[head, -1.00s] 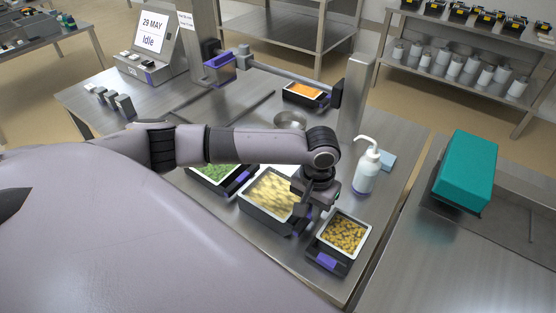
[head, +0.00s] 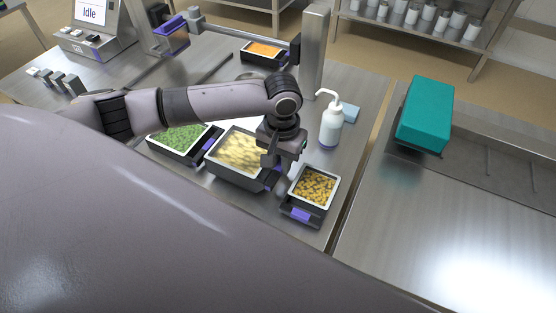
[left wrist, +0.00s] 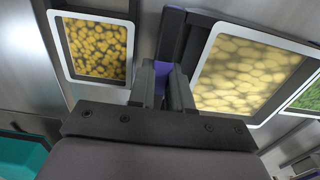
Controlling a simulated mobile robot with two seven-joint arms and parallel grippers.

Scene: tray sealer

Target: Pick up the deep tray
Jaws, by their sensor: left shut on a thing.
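The deep tray (head: 226,173), dark-walled with a pale rim and pale yellow food in it, stands in the middle of the row on the steel table. It also shows on the right in the left wrist view (left wrist: 197,70). My left gripper (head: 268,176) points down at the tray's right side. In the left wrist view its two fingers (left wrist: 167,78) are shut on the purple handle at the tray's edge. The tray looks level; I cannot tell whether it touches the table. My right gripper is not in view.
A tray of small brown-yellow food (head: 314,185) stands close on the right, and a tray of green food (head: 182,139) on the left. A white pump bottle (head: 331,124) stands behind. A tray of orange food (head: 264,50) sits farther back. A teal box (head: 425,115) is on the right.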

